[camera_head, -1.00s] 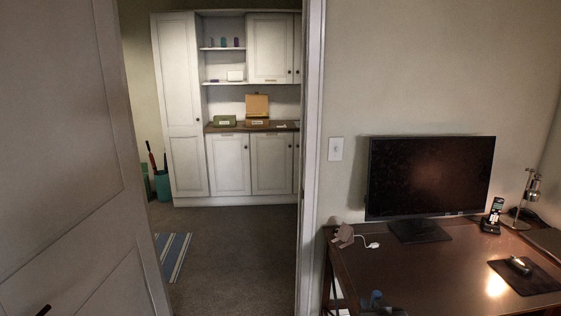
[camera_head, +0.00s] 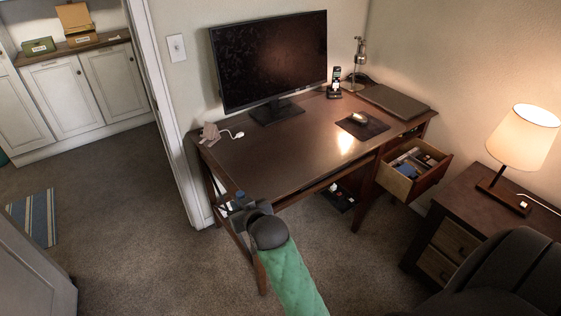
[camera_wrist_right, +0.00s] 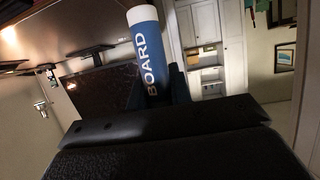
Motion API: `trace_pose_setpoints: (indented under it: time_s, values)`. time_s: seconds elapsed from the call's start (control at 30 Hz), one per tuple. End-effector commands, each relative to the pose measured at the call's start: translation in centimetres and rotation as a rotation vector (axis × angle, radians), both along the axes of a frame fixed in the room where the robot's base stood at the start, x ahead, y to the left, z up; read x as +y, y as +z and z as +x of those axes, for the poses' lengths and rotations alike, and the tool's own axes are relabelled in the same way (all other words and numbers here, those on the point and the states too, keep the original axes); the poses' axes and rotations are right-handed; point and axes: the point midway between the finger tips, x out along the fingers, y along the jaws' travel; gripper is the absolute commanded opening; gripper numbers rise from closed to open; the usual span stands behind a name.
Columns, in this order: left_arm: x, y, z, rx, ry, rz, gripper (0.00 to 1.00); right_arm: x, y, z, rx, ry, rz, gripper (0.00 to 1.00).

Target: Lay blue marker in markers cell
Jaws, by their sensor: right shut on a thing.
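My right gripper (camera_head: 243,207) is in front of the desk's left front corner, at the end of my green-sleeved arm. In the right wrist view it is shut on the blue marker (camera_wrist_right: 147,55), a blue barrel with a white end and the word BOARD. The marker stands out from the jaws, and its lower part is hidden. In the head view only a small blue bit of it (camera_head: 240,196) shows. An open desk drawer (camera_head: 427,181) at the right holds several small things, some blue. I cannot make out a labelled markers cell. My left gripper is not in view.
The desk (camera_head: 285,160) bears a monitor (camera_head: 270,60), a mouse on a dark pad (camera_head: 374,130), a phone (camera_head: 334,82) and a closed laptop (camera_head: 395,100). A lit lamp (camera_head: 525,138) stands on a side cabinet. A dark chair (camera_head: 500,275) is at bottom right.

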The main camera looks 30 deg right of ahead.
Motion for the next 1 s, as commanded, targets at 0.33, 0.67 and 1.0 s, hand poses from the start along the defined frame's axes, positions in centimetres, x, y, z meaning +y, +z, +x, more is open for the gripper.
trace_pose_setpoints:
  time_s: [0.33,0.67,1.0]
  values:
    - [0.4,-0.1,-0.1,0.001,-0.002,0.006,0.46,-6.1,5.4,4.8,-0.004,-0.024,-0.005,0.00]
    - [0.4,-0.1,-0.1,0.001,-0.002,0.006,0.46,-17.6,7.3,11.4,-0.001,-0.086,-0.006,0.00]
    - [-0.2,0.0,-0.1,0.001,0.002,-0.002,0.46,-31.3,7.8,16.4,0.000,-0.160,-0.003,0.00]
